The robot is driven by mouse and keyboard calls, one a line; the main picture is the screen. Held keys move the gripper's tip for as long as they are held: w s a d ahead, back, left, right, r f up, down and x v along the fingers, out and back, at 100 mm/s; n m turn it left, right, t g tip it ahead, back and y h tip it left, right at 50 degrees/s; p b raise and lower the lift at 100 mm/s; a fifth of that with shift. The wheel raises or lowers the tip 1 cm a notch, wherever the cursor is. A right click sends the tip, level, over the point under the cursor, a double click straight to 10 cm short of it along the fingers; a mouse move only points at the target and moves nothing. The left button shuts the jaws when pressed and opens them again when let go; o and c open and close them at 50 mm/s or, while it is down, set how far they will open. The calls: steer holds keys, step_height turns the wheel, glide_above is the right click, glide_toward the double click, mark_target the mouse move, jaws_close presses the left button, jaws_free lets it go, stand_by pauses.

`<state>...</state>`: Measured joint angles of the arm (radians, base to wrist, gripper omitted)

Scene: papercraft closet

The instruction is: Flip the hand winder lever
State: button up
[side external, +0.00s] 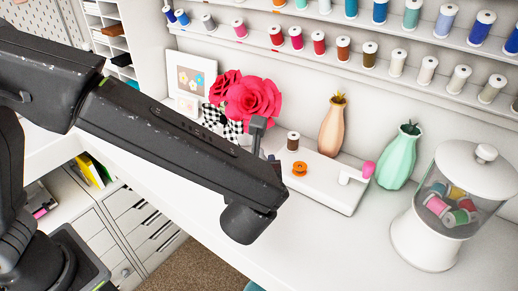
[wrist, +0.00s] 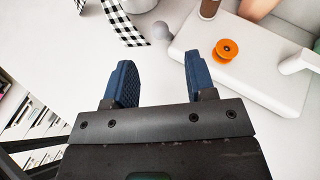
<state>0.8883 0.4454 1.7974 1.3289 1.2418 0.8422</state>
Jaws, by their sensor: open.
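The hand winder is a low white block (side external: 325,195) on the white desk, carrying an orange bobbin (side external: 299,169) and a brown spool (side external: 293,141). A white crank arm with a pink knob (side external: 369,169) stands at its right end. In the wrist view the winder (wrist: 250,80) lies ahead and right, with the orange bobbin (wrist: 226,49) and white arm (wrist: 299,62). A grey rounded knob (wrist: 160,31) shows at its left end. My gripper (wrist: 156,78) is open and empty, its blue fingers apart, short of the winder. In the side view my arm hides the fingers.
A glass jar of spools (side external: 455,205) stands right of the winder. Peach (side external: 333,130) and mint (side external: 400,158) vases stand behind it. Pink paper flowers (side external: 252,99) in a checkered holder stand at the left. The desk in front of the winder is clear.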

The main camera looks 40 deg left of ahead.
steer(key=x, duration=1)
steer(key=shift+w+a+f, duration=0.1)
steer(key=shift+w+a, duration=0.1)
steer(key=shift+c, duration=0.5)
steer(key=c, duration=0.8)
steer(key=shift+s+f+t, duration=0.2)
steer(key=shift+s+t, duration=0.1)
steer(key=shift+t, duration=0.2)
steer(key=shift+s+f+n+t+y, duration=0.15)
steer(key=shift+s+n+t+y, duration=0.2)
steer(key=shift+n+t, duration=0.3)
steer(key=shift+c, duration=0.2)
steer(key=o, duration=0.9)
steer(key=shift+w, duration=0.1)
steer(key=shift+o, duration=0.2)
steer(key=shift+d, duration=0.1)
